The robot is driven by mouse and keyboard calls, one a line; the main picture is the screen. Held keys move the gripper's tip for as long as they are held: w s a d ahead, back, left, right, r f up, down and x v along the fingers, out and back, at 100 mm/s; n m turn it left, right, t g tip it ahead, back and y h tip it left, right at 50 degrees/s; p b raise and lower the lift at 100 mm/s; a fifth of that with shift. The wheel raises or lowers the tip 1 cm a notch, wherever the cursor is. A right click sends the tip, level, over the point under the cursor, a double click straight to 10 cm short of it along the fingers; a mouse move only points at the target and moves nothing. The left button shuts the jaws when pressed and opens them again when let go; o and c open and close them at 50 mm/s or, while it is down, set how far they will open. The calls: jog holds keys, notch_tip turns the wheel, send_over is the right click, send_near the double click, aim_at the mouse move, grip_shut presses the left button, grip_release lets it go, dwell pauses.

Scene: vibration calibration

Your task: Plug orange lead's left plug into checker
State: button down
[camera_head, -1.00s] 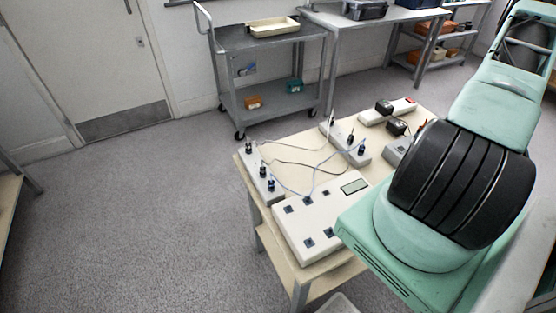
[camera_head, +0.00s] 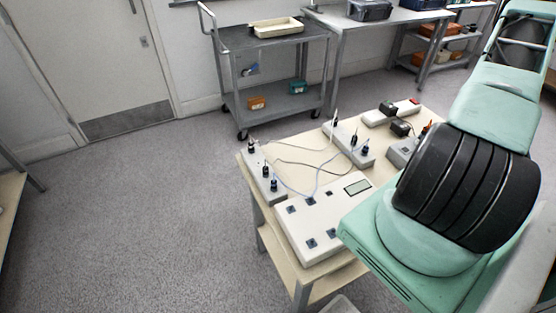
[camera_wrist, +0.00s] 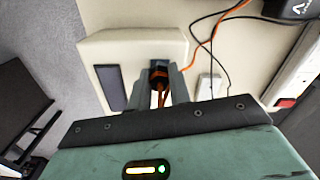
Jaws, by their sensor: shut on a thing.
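The checker (camera_wrist: 110,49) is a cream box with a dark window (camera_wrist: 110,88) in the wrist view. A small dark socket (camera_wrist: 158,63) lies near its edge. My gripper (camera_wrist: 160,84) is shut on an orange and black plug (camera_wrist: 158,76), with orange wire running back between the fingers. The plug's tip is at or just before the socket; I cannot tell whether it is inserted. More of the orange lead (camera_wrist: 212,38) curves across the table at the top. In the head view my arm hides the gripper and the held plug.
A large cream unit (camera_head: 312,208) with several sockets and a display stands on the table. Two grey blocks with upright plugs (camera_head: 266,183) (camera_head: 349,146) are behind it. A power strip (camera_head: 391,111) lies at the back. A black cable (camera_wrist: 226,60) and a white plate (camera_wrist: 209,86) are beside the checker.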

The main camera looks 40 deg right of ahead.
jog(key=m, duration=0.2)
jog(key=shift+m, duration=0.3)
jog(key=c, duration=1.2)
grip_release()
jog(key=shift+r, duration=0.1)
jog(key=shift+r+p, duration=1.15)
jog(key=shift+r, duration=1.3)
notch_tip(320, 180, up, 17)
jog(key=b, duration=0.3)
jog(key=shift+r, duration=0.2)
